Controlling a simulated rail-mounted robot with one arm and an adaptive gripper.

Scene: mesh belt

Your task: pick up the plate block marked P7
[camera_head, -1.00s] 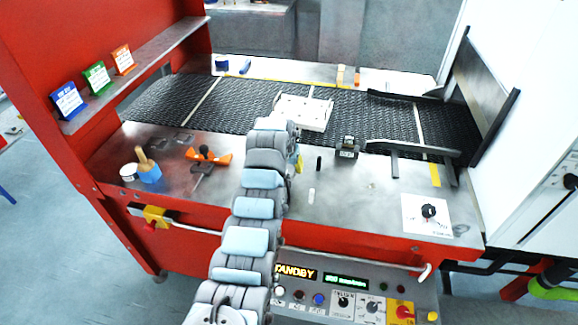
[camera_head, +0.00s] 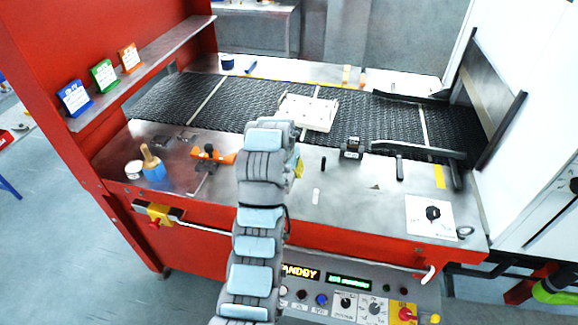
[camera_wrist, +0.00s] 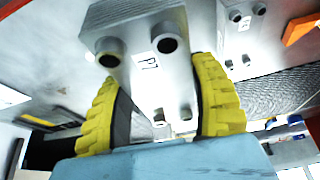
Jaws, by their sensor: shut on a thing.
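The grey metal plate block marked P7 (camera_wrist: 147,62) fills the middle of the wrist view, with dark round holes and a white label facing the camera. My gripper (camera_wrist: 156,84) has its two yellow fingers shut on the block's sides. In the head view my own arm hides the block, and only a bit of yellow finger (camera_head: 299,168) shows. I cannot tell how high the block is above the metal table (camera_head: 340,205).
A pale tray (camera_head: 308,125) lies on the black mesh belt (camera_head: 250,105). A small dark block (camera_head: 352,149) is right.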

